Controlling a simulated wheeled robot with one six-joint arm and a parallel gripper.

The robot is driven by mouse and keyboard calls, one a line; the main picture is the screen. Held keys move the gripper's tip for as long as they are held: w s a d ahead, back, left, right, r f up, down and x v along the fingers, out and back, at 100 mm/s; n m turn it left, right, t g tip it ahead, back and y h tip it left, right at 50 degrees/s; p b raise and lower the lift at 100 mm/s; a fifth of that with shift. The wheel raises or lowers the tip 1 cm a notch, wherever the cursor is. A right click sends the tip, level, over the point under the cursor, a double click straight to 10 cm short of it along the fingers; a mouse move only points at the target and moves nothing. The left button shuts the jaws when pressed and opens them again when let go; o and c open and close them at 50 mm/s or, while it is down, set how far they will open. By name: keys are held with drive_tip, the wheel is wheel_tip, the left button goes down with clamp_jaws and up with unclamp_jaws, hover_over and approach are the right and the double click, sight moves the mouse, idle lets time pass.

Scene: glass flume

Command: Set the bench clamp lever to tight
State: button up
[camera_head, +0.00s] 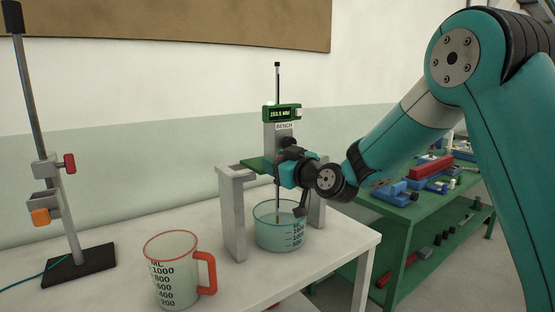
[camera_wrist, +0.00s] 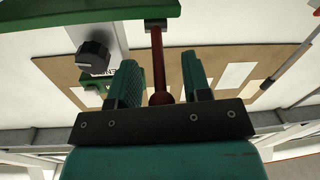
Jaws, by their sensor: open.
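The bench clamp lever (camera_wrist: 158,55) shows in the wrist view as a dark red rod with a round ball end, hanging from a dark block under a green plate (camera_wrist: 100,15). My gripper (camera_wrist: 160,80) is open, with one finger on each side of the rod and its ball. Gaps show between the rod and both fingers, so it is not gripped. In the head view my gripper (camera_head: 283,170) is at the stand's green plate (camera_head: 256,164), below the BENCH label (camera_head: 284,126). It hides the lever there. The lever's setting cannot be read.
A black knob (camera_head: 288,143) sits on the grey column above my gripper. A glass beaker (camera_head: 279,232) stands below, with a thin probe reaching into it. A red-handled jug (camera_head: 172,275) and a rod stand (camera_head: 78,263) are left. A green bench (camera_head: 410,215) holds parts at right.

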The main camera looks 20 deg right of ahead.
drive_tip(key=shift+c, duration=0.3)
clamp_jaws()
drive_tip(key=shift+r, duration=0.1)
